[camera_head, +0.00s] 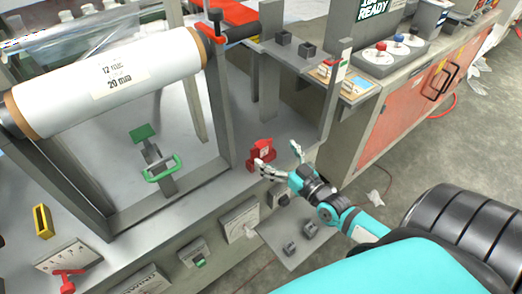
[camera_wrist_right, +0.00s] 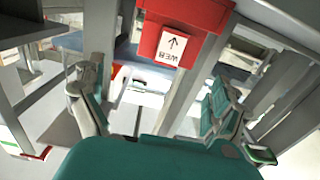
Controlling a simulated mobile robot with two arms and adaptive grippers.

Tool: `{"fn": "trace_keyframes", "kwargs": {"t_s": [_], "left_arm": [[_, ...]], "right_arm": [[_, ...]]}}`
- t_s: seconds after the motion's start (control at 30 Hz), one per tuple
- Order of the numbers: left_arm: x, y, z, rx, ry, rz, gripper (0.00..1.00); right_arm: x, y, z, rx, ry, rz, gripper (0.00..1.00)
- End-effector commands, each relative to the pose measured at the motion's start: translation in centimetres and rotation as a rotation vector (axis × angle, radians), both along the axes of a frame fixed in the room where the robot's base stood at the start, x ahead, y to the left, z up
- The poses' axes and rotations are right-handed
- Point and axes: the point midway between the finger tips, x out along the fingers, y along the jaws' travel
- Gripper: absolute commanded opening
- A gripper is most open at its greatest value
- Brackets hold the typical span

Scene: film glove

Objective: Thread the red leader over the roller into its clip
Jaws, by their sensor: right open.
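My right gripper (camera_head: 279,157) is open, above the right part of the grey machine deck. A small red piece (camera_head: 260,149) stands on the deck close to its left finger. In the right wrist view, a red block (camera_wrist_right: 187,17) with a white label reading "WEB" and an arrow is at the top, beyond my open fingers (camera_wrist_right: 155,88); nothing is between them. A large white film roll (camera_head: 115,80) lies across the frame at left. I cannot tell which red part is the leader or clip. My left gripper is not in view.
A green-handled fixture (camera_head: 162,168) stands on the deck under the roll. A grey upright (camera_head: 333,95) rises behind my right gripper. A bench with knobs (camera_head: 385,58) is behind. Gauges and a red lever (camera_head: 67,280) line the front panel.

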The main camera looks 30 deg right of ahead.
Motion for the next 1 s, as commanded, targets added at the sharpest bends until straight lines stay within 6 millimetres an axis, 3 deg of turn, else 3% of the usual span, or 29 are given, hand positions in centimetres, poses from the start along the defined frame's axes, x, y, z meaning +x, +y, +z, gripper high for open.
{"fn": "trace_keyframes", "kwargs": {"t_s": [0.2, 0.53, 0.83, 1.0], "left_arm": [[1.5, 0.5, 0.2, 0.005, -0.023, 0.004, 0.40], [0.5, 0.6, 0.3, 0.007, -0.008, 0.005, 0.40], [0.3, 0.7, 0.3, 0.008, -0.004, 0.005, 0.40], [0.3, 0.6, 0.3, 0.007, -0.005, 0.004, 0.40]], "right_arm": [[1.6, 0.2, 0.0, 0.000, 0.001, 0.001, 1.00], [5.9, 1.2, -0.2, 0.000, 0.000, 0.001, 1.00], [6.4, 1.2, -0.3, -0.001, 0.002, 0.001, 1.00], [6.4, 1.2, -0.3, -0.001, 0.002, 0.001, 0.79]]}}
